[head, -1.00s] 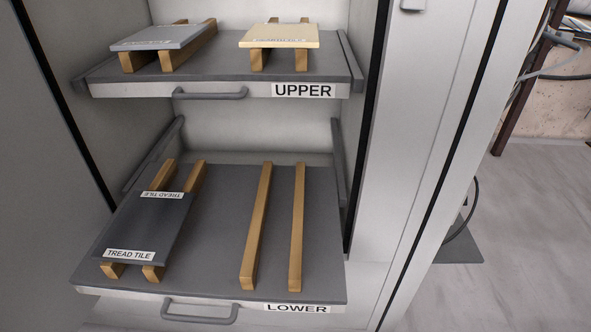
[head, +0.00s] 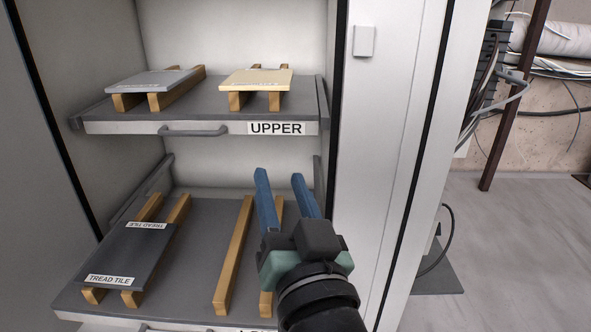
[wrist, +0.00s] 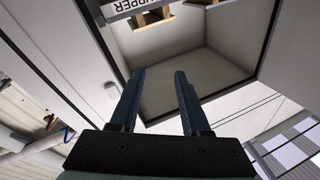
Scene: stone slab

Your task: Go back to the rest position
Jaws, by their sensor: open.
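My gripper (head: 281,178) is in the lower right of the cabinet in the head view, in front of the lower shelf's right side. Its two long blue fingers point up and stand apart with nothing between them. In the wrist view the gripper (wrist: 160,72) also shows empty, with the cabinet's inside beyond the fingertips. My gripper and wrist cover part of the right wooden bar on the lower shelf and most of its label.
The lower shelf (head: 205,235) holds a dark tread tile (head: 128,252) on two bars at left; its right bars (head: 234,260) are bare. The upper shelf (head: 213,105) bears a grey tile (head: 150,80) and a cream tile (head: 257,79). The cabinet's right frame (head: 385,150) stands close beside my gripper.

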